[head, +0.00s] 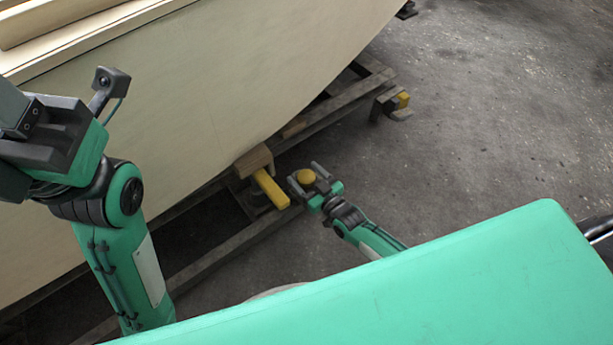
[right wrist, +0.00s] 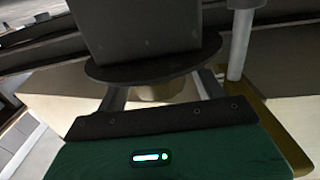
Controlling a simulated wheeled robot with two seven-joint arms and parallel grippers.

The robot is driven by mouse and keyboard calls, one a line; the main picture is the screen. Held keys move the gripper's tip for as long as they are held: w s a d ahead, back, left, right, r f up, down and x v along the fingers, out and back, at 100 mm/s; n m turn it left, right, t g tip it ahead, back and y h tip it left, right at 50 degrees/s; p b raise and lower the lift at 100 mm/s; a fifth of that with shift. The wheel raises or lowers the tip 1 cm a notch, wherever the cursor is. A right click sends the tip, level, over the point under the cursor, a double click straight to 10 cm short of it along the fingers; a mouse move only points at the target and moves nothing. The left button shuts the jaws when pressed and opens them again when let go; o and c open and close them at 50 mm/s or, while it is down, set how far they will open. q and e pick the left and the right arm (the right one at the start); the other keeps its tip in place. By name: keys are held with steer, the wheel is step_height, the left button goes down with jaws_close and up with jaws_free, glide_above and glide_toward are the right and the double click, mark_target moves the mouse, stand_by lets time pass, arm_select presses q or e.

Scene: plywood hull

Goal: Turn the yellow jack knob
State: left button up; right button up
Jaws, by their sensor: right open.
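The round yellow jack knob (head: 306,176) is beside the yellow jack bar (head: 270,188) at the foot of the hull. My right gripper (head: 306,178) is open, with a finger on each side of the knob. In the right wrist view a dull yellow knob (right wrist: 160,91) shows partly between the fingers, under a dark disc (right wrist: 155,67). Whether the fingers touch it I cannot tell. My left gripper (head: 45,135) is at the left edge, raised in front of the hull and away from the knob; its fingertips are not clear.
The pale plywood hull (head: 180,110) fills the upper left. A wooden block (head: 253,161) sits between it and the yellow bar. Dark cradle beams (head: 222,248) run along its foot. Another yellow-ended part (head: 402,100) is farther back. The concrete floor (head: 490,110) at right is clear.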

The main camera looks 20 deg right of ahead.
steer(key=c, duration=1)
